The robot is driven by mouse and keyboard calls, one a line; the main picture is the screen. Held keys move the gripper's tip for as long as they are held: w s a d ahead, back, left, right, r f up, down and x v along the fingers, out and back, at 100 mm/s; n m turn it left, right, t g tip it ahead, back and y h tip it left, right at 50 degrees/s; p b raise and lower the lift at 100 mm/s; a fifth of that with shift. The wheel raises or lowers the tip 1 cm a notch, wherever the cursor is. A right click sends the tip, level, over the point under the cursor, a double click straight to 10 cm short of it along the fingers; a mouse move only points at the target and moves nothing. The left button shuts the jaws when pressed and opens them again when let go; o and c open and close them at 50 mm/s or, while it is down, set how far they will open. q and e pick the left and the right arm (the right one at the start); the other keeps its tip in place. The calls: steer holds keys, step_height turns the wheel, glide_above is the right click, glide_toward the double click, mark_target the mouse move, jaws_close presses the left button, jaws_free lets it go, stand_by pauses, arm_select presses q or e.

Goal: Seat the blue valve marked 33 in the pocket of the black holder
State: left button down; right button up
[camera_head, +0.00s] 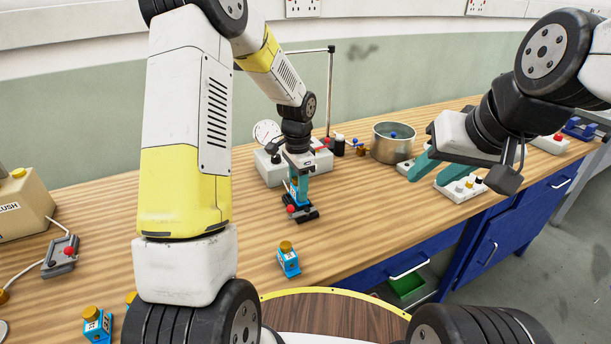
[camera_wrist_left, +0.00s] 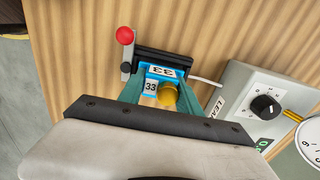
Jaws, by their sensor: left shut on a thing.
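The blue valve (camera_wrist_left: 162,76) with 33 labels and a yellow knob sits between the teal fingers of my left gripper (camera_wrist_left: 160,90). In the head view my left gripper (camera_head: 298,178) points down, shut on this valve (camera_head: 302,194). The black holder (camera_head: 303,215), with a red-balled lever, lies on the bench directly below. In the left wrist view the holder (camera_wrist_left: 165,61) shows right behind the valve; its pocket is hidden, and I cannot tell how deep the valve sits. My right gripper (camera_head: 436,162) is open and empty, over the bench's right part.
A white tester box (camera_head: 272,172) stands just behind the holder. A metal pot (camera_head: 393,148) and a white knob box (camera_head: 460,188) are to the right. Another blue valve (camera_head: 288,261) stands nearer the front edge, and one (camera_head: 97,326) at lower left.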

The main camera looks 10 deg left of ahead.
arm_select(q)
steer(key=shift+f, duration=0.9)
stand_by(0.3)
steer(key=c, duration=0.7)
jaws_free()
steer(key=shift+c, duration=0.2)
steer(key=shift+r, duration=0.1)
steer(key=shift+r, duration=3.45)
